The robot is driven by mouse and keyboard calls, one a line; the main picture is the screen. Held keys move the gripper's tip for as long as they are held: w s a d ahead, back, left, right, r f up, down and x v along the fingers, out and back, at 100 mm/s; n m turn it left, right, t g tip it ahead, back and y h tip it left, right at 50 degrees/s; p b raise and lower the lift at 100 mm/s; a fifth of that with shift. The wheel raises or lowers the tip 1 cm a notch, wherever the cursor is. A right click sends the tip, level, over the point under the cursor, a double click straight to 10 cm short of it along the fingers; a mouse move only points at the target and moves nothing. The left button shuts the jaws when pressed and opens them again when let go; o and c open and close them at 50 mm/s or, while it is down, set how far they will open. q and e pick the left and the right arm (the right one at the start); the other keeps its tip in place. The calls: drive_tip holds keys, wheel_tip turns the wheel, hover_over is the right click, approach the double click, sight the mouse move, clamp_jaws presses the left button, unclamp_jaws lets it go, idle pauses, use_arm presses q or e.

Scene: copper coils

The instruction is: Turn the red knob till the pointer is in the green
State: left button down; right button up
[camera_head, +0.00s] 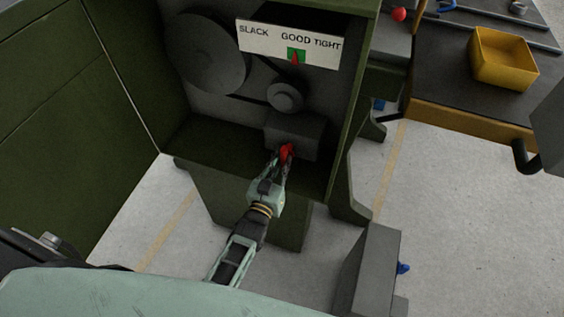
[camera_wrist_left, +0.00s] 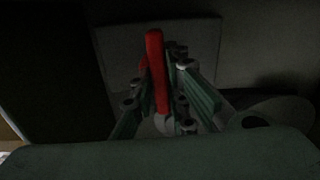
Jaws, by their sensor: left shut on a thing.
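The red knob (camera_head: 287,151) sits on the front of a grey block (camera_head: 297,131) low inside the green machine. My left gripper (camera_head: 281,157) is shut on it. In the left wrist view the knob (camera_wrist_left: 156,70) shows as an upright red bar between the fingers of my left gripper (camera_wrist_left: 163,85). The white gauge plate (camera_head: 263,41) reads SLACK, GOOD, TIGHT from left to right. The red pointer (camera_head: 295,58) lies over the green patch (camera_head: 301,53) under GOOD. My right gripper is not in view.
A large dark pulley (camera_head: 207,52) and a smaller pulley (camera_head: 285,96) stand above the block. An open green door (camera_head: 70,85) is at the left. A cart with a yellow bin (camera_head: 502,60) stands at the right.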

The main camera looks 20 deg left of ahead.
use_arm(q)
drive_tip(key=shift+f, duration=0.15)
drive_tip(key=c, duration=1.7)
unclamp_jaws()
drive_tip(key=s, duration=1.2)
drive_tip(key=shift+a, duration=0.2)
